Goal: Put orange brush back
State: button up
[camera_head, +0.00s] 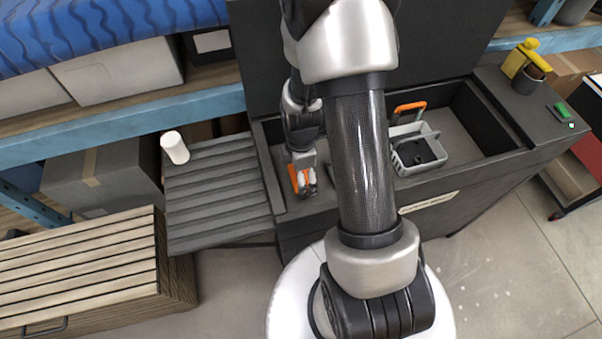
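My gripper (305,188) points down inside the left part of the dark open box. It is small in the head view, and I cannot tell whether its fingers are open or shut. A narrow orange piece (293,178), perhaps the orange brush, shows right at the gripper's left side. I cannot tell whether the gripper holds it. A grey caddy (434,161) sits in the box to the right of my arm. An orange bar-shaped part (409,107) shows at its top back; I cannot tell whether it is a handle or a brush.
The open box (513,161) has raised walls and an upright lid behind. My arm hides its middle. A yellow item (521,57) and grey cup (527,80) stand on the right ledge.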

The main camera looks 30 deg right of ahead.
jog(key=o, duration=0.9)
jog(key=shift+o, duration=0.2)
jog(key=shift+r, duration=0.2)
jog(key=shift+r+p, duration=1.2)
jog(key=shift+r, duration=0.15)
jog(key=shift+r, duration=0.1)
jog(key=shift+r+p, duration=2.7)
jog(key=shift+r, duration=0.7)
